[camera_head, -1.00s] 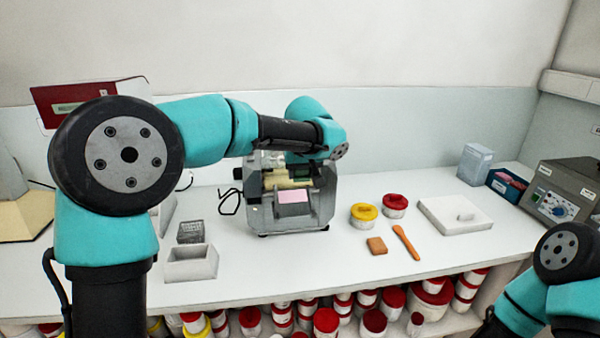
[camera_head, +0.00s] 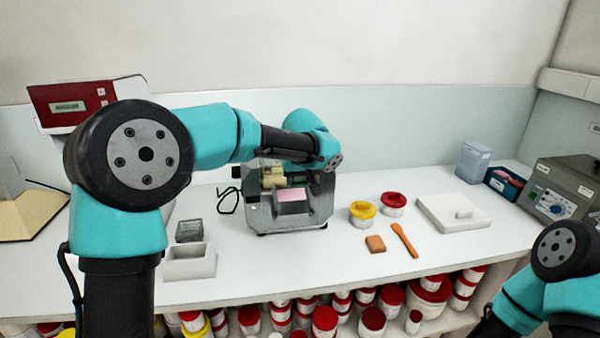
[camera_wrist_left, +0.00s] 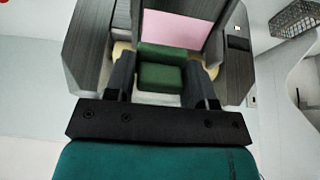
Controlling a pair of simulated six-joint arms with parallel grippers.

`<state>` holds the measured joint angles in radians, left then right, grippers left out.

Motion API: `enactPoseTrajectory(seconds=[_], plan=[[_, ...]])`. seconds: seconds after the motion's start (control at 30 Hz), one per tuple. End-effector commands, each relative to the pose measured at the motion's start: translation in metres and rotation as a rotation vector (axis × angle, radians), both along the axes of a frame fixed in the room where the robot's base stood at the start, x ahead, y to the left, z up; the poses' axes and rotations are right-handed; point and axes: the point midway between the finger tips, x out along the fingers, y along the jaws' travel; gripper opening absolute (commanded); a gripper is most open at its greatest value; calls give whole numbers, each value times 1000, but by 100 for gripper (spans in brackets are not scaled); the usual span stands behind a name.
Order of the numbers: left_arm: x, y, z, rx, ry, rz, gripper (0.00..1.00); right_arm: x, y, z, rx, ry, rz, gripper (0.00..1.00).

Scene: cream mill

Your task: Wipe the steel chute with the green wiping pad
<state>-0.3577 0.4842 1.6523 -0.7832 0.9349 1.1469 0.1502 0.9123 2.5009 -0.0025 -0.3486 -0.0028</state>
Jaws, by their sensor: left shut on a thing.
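The grey mill (camera_head: 322,200) stands on the white bench in the middle of the head view. Its steel chute (camera_head: 292,209) faces the front and carries a flat pink patch (camera_head: 293,195). The pink patch also fills the top of the left wrist view (camera_wrist_left: 172,27). My left gripper (camera_wrist_left: 162,77) is shut on the green wiping pad (camera_wrist_left: 160,76), which lies between its fingers just beside the pink patch. I cannot tell whether the pad touches the chute. In the head view my left arm covers most of that gripper. My right gripper is out of view.
A white slab (camera_head: 453,213) lies further right.

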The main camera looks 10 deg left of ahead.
Motion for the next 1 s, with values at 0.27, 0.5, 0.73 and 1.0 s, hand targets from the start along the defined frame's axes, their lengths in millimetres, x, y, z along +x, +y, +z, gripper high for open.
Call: enactPoseTrajectory(seconds=[0.27,0.5,0.73,1.0], plan=[[10,5,-25,1,3,1,31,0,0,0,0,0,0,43],[10,5,-41,0,1,-2,31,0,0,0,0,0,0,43],[-8,-3,-50,1,3,-1,31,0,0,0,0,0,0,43],[-22,-9,-57,0,1,0,31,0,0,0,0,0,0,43]])
